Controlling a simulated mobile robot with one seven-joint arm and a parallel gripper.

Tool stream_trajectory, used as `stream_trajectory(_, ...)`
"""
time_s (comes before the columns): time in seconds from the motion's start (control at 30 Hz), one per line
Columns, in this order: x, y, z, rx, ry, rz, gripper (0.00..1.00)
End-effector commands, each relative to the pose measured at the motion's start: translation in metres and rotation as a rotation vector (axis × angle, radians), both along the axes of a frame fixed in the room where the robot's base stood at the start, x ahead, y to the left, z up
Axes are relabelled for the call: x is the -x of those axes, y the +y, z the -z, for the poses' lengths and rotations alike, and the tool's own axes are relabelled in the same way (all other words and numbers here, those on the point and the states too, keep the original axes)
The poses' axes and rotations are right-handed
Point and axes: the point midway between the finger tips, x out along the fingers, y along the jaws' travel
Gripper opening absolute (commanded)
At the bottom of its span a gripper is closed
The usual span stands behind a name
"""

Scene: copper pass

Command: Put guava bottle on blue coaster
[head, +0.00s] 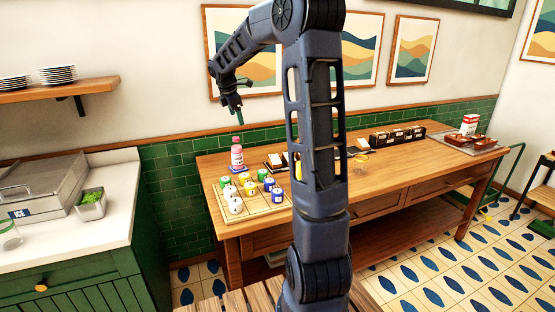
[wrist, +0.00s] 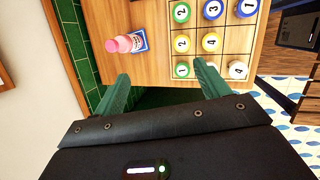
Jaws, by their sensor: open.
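A pink bottle (head: 237,155) with a pink cap stands upright at the far left of the wooden table. It also shows in the wrist view (wrist: 124,43). A blue coaster (head: 233,168) with a pale edge lies under the bottle's base, and the bottle appears to stand on it. The coaster shows in the wrist view (wrist: 143,33), partly hidden by the bottle. My gripper (head: 237,117) has green fingers and hangs above the bottle, apart from it. In the wrist view my gripper (wrist: 161,72) is open with nothing between its fingers.
A wooden board (head: 264,208) with several numbered balls lies close to the bottle. Dark boxes (head: 398,137) and a glass (head: 361,163) stand farther right, and a tray (head: 455,146) is at the far end. A green tiled wall (head: 185,165) runs behind the table.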

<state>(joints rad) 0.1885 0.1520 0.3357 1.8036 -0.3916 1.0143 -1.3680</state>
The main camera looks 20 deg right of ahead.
Motion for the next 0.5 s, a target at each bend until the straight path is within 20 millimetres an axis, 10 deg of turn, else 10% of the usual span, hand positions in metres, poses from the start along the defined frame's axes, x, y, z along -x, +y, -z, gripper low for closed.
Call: stream_trajectory(0.5,0.177,-0.007,-0.039,-0.211,-0.198,0.623,0.75)
